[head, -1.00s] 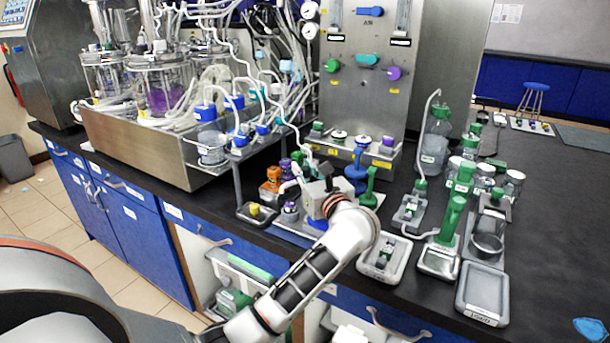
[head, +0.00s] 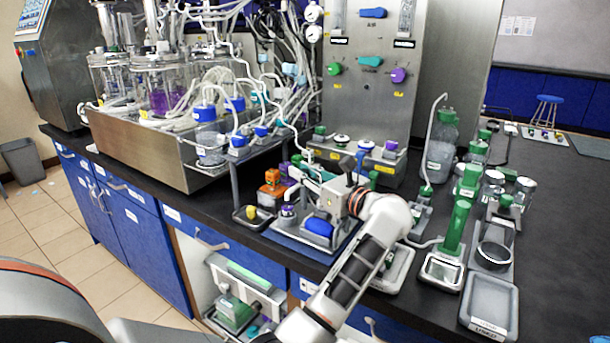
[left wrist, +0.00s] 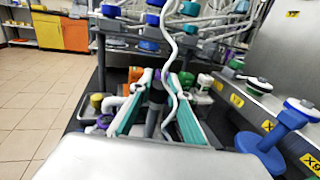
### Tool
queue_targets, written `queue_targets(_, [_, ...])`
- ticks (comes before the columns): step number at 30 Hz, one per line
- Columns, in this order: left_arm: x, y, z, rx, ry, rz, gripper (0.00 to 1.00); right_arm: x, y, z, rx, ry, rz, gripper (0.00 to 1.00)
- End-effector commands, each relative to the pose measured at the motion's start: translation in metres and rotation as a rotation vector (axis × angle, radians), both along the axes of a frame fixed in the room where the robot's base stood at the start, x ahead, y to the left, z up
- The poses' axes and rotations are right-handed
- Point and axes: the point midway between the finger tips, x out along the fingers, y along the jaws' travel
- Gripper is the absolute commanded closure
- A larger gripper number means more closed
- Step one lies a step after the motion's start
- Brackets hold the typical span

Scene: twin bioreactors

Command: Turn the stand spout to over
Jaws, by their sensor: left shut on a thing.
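My right gripper is out of view.
An orange-capped bottle (head: 271,184) and a small tray with a yellow piece (head: 251,212) stand close to the left. A blue handle (left wrist: 280,130), a green-handled device (head: 455,230) and the steel panel flank the right side.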

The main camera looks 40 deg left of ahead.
Motion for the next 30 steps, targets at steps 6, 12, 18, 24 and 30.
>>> queue_targets(6, [0.0,0.0001,0.0013,0.002,-0.001,0.019,1.0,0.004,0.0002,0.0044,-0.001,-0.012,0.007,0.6])
queue_targets(12, [-0.0001,0.0002,0.002,0.002,-0.001,0.02,1.0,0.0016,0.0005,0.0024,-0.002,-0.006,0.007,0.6])
queue_targets(18, [-0.0001,0.0002,0.002,0.002,-0.002,0.02,0.65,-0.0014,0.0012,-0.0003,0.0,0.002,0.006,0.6])
queue_targets(24, [-0.0001,0.0003,0.0011,0.001,-0.001,0.019,0.65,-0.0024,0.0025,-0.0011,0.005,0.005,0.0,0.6])
queue_targets(30, [-0.0009,-0.0055,0.0002,-0.001,-0.001,0.018,0.65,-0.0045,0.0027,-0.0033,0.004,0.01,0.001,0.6])
